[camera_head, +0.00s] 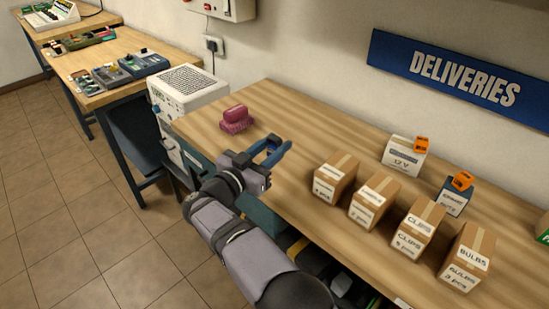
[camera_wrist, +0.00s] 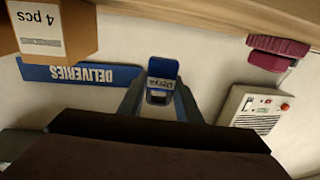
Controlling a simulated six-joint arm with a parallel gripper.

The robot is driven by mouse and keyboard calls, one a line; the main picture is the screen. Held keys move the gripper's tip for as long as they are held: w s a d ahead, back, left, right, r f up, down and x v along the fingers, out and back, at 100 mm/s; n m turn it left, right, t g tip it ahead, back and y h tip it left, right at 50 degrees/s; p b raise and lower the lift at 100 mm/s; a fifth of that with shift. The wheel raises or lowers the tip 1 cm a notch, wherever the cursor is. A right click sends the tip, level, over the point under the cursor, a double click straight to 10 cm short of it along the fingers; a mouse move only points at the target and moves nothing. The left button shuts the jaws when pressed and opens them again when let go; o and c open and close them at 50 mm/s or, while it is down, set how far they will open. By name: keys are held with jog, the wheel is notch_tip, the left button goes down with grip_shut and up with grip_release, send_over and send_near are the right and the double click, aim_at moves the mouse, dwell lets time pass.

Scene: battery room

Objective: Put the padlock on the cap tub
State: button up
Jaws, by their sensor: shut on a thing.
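My gripper (camera_head: 275,149) is in the air over the left part of the long workbench, its fingers pointing to the right and toward the wall. In the wrist view my gripper (camera_wrist: 160,98) is shut on a small blue thing with a printed face, which looks like the padlock (camera_wrist: 163,68). In the head view the fingers mostly hide it. A pink-red ribbed thing, perhaps the cap tub (camera_head: 236,121), stands on the bench, left of and beyond my gripper. It also shows in the wrist view (camera_wrist: 272,60), well apart from the fingers.
Several brown cartons (camera_head: 335,178) stand in a row along the bench front, right of my gripper. Behind them are a white box (camera_head: 404,157) and a dark blue box (camera_head: 453,198), each with an orange block on top. Bare bench (camera_head: 270,100) lies around the pink-red thing.

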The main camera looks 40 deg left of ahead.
aim_at(275, 137)
jog(key=shift+r, duration=2.15)
